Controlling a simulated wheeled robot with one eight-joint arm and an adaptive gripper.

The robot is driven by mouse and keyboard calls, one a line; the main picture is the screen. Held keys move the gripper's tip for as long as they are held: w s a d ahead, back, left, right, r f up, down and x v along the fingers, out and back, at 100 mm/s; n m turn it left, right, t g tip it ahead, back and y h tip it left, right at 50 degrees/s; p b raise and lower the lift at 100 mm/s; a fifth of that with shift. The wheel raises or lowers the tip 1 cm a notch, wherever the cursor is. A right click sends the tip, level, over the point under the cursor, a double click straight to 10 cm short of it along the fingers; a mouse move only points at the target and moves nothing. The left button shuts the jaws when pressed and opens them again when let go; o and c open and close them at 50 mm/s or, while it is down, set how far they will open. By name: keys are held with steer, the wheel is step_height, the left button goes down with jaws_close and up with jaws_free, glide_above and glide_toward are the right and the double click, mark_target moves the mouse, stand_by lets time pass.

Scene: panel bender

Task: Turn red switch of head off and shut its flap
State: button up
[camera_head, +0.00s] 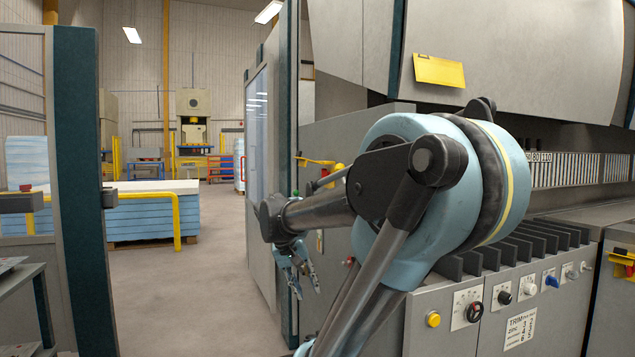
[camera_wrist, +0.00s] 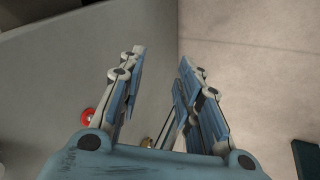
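My gripper (camera_head: 297,270) hangs below my forearm, in front of the machine's left end. In the wrist view its two fingers (camera_wrist: 160,70) stand apart with nothing between them. A small red round knob (camera_wrist: 87,115) shows left of the fingers, on a grey panel, partly hidden by the gripper; a small red part (camera_head: 350,261) also shows beside my arm in the head view. A yellow and red fitting (camera_head: 622,262) sits at the right edge, cut off. I cannot tell which of these is the head's red switch, nor make out its flap for certain.
A yellow bar-like part (camera_head: 320,163) is partly hidden behind my arm. The front panel (camera_head: 470,325) carries a yellow button (camera_head: 433,319) and several knobs. A dark post (camera_head: 82,190) and a blue stack (camera_head: 150,213) stand left. The floor (camera_head: 190,300) between is clear.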

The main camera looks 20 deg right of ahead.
steer(key=w+d+r+m+h, duration=0.25)
steer(key=w+r, duration=0.45)
steer(key=w, duration=0.4)
steer(key=w+d+r+m+h, duration=0.1)
steer(key=w+r+m+h, duration=0.25)
steer(key=w+r, duration=0.55)
steer(key=w+d+r+m+h, duration=0.2)
steer(key=w+r+h, duration=0.3)
steer(key=w, duration=0.7)
steer(key=w+a+r+m+h, duration=0.25)
steer(key=w+r+m, duration=0.2)
steer(key=w, duration=0.55)
steer(key=d, duration=1.6)
steer(key=shift+d+r+n+g, duration=0.15)
steer(key=shift+r+n+g, duration=0.25)
steer(key=shift+r+n, duration=0.05)
jaws_close()
